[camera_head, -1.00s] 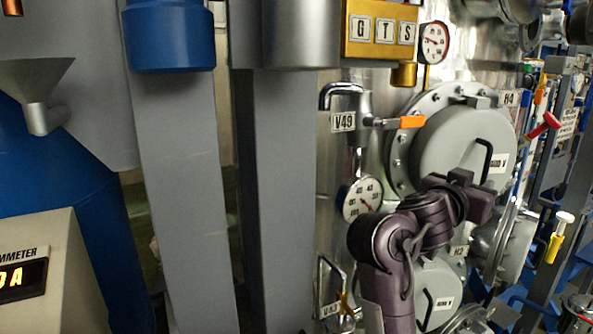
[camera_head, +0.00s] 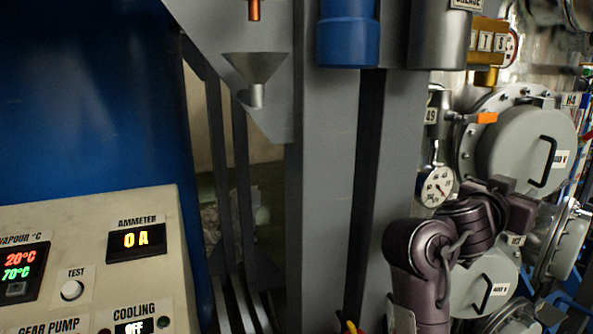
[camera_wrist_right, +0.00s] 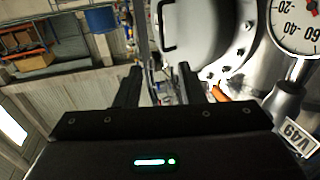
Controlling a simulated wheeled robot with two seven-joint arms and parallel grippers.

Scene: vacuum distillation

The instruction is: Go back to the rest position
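My right gripper (camera_head: 518,207) is at the end of my dark purple right arm, at the lower right of the head view, in front of the grey round hatches. Its fingertips are hard to make out there. In the right wrist view the two black fingers (camera_wrist_right: 158,86) stand apart with nothing between them, so it is open and empty. My left gripper and left arm are not in the head view.
A control panel (camera_head: 90,262) with an ammeter reading 0 A is at lower left. Grey columns (camera_head: 330,200) stand mid-view. A pressure gauge (camera_head: 437,187), the upper hatch (camera_head: 515,150) and an orange-handled valve (camera_head: 486,118) are behind or near my right arm.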

